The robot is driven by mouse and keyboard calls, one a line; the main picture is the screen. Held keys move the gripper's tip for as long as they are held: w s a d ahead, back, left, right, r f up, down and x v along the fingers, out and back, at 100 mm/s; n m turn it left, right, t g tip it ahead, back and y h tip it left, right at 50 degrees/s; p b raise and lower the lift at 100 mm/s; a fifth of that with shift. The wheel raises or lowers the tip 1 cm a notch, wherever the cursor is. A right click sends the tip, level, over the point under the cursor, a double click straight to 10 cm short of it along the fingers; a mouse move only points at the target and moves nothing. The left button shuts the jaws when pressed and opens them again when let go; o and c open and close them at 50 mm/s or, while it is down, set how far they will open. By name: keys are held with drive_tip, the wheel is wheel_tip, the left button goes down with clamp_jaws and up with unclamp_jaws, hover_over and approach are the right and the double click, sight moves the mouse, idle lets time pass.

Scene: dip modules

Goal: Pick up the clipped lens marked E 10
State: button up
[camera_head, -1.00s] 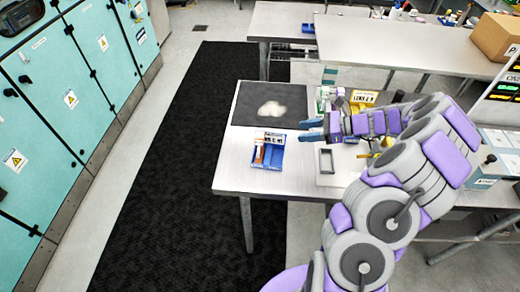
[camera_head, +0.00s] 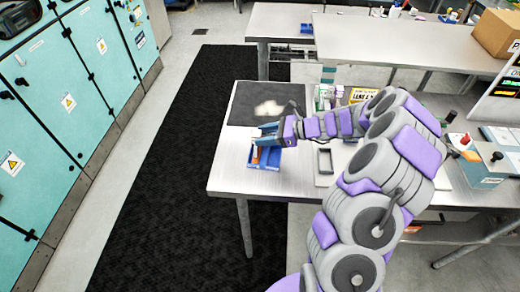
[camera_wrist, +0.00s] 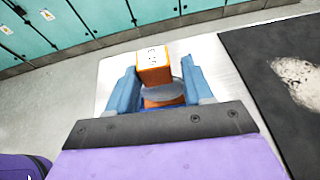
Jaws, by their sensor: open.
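In the wrist view an orange clip (camera_wrist: 153,68) with a pale, marked top face holds or touches a grey disc-like lens (camera_wrist: 163,90). The marking is too small to read. More orange (camera_wrist: 164,102) shows just below the disc. My gripper (camera_wrist: 159,72) is open, with one blue finger on each side of the clip and lens; I cannot tell whether either finger touches them. In the head view my gripper (camera_head: 261,134) is over the blue tray (camera_head: 264,165) on the table, hiding most of its contents. A bit of orange (camera_head: 255,155) shows inside it.
A dark mat (camera_head: 243,104) with a pale patch lies on the table (camera_head: 225,178) behind the tray. A grey rectangular frame (camera_head: 324,161) stands right of the tray. A yellow sign (camera_head: 358,95) and small items stand farther right. The table's left front corner is clear.

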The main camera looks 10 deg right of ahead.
sight(252, 138)
drive_tip(key=x, duration=0.4)
drive_tip(key=s+b+x, duration=0.1)
drive_tip(key=x, duration=0.1)
drive_tip(key=shift+a+r, duration=0.35)
drive_tip(key=shift+a, duration=0.05)
drive_tip(key=shift+d, duration=0.8)
drive_tip(key=shift+c, duration=0.9)
drive_tip(key=shift+d, duration=0.4)
drive_tip(key=c, duration=0.3)
drive_tip(key=shift+a, duration=0.95)
clamp_jaws()
drive_tip(key=shift+d, duration=0.1)
